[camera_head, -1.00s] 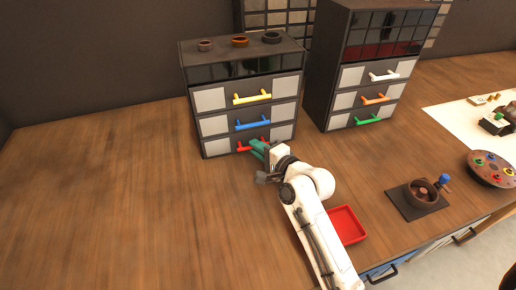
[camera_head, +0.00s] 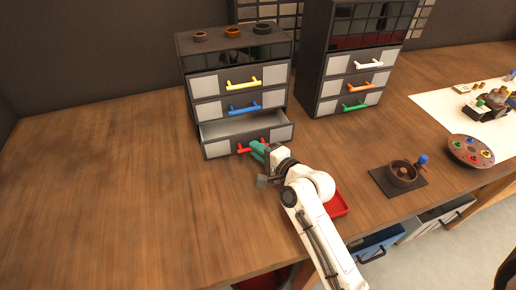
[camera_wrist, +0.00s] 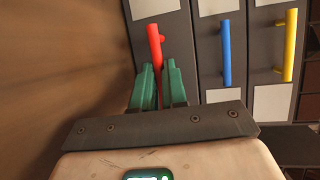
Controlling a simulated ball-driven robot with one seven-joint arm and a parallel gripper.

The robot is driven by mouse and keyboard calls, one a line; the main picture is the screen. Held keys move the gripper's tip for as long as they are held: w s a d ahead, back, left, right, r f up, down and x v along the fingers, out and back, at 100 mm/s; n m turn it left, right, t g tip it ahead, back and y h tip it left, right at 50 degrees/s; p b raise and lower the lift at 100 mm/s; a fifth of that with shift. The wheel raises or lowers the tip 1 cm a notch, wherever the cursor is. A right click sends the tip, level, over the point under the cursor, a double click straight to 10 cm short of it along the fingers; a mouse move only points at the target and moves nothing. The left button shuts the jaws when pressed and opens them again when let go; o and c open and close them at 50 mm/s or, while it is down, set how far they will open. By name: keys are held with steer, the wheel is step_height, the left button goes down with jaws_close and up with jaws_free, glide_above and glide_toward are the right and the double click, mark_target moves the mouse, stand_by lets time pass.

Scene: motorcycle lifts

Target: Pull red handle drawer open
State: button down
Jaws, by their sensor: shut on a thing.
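The red handle (camera_head: 253,146) is on the bottom drawer of the left cabinet, and it also shows in the wrist view (camera_wrist: 154,40). The bottom drawer (camera_head: 217,149) is pulled partly out, and its pale inside shows. My gripper (camera_head: 258,150) has green fingers, one on each side of the red handle, and is shut on it. In the wrist view the fingers (camera_wrist: 158,80) are around the handle's near part. The fingers hide part of the handle.
The drawers above, with a blue handle (camera_head: 244,109) and a yellow handle (camera_head: 243,84), are shut. A second cabinet (camera_head: 315,75) stands to the right. A red tray (camera_head: 338,205) lies beside my arm. The table at left is clear.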

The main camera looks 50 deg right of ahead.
steer(key=shift+f, duration=0.1)
steer(key=c, duration=1.2)
jaws_free()
steer(key=shift+s, duration=0.1)
steer(key=shift+o, duration=0.2)
steer(key=shift+s, duration=0.1)
steer(key=b+v, duration=0.2)
steer(key=v, duration=0.7)
steer(key=shift+s+a, duration=0.1)
steer(key=shift+v, duration=0.75)
